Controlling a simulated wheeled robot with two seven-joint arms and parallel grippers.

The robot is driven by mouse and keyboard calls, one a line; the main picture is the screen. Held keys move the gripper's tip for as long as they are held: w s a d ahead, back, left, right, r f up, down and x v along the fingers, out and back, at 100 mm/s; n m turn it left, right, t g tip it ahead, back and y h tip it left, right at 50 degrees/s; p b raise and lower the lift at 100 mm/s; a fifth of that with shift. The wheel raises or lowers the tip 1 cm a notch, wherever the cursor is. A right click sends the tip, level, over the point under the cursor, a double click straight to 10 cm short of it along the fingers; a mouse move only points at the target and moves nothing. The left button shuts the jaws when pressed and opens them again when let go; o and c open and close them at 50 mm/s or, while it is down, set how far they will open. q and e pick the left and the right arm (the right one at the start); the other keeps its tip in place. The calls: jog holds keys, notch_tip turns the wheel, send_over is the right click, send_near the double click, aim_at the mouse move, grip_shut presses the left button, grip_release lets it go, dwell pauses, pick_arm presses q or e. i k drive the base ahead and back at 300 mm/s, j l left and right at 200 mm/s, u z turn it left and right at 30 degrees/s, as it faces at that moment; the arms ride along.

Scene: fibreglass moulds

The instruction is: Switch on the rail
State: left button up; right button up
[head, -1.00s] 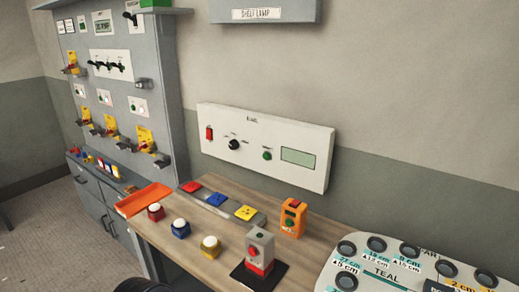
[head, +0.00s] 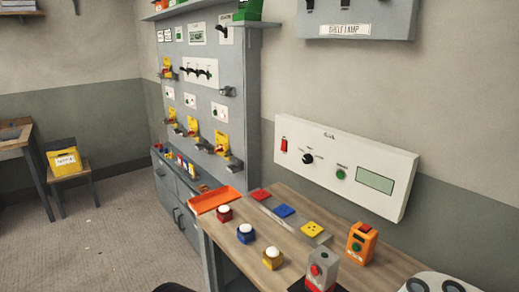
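A white panel (head: 345,168) is mounted on the wall above the wooden bench. Its small title looks like "RAIL" but is too blurred to read surely. It carries a red rocker switch (head: 284,145) at its left end, a black rotary knob (head: 308,159), a green round button (head: 341,174) and a greenish blank display (head: 375,181). I cannot tell the rocker's position. Neither of my grippers shows in the head view.
The bench (head: 230,238) holds an orange tray (head: 215,199), several coloured push-buttons, flat coloured pads, a grey box (head: 323,268) and an orange box (head: 361,243). A grey switchboard (head: 240,100) stands left. A yellow bin (head: 64,160) sits far left.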

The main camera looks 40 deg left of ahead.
aim_at(283, 147)
jog(key=u, duration=1.15)
jog(key=i+j, duration=0.25)
jog(key=j, duration=0.2)
jog(key=i+j, duration=0.3)
jog(key=j, duration=0.2)
jog(key=i+j, duration=0.25)
jog(key=j, duration=0.2)
jog(key=i+j, duration=0.25)
jog(key=j, duration=0.2)
jog(key=i+j, duration=0.3)
jog(key=i+l, duration=0.35)
jog(key=j+u, duration=0.05)
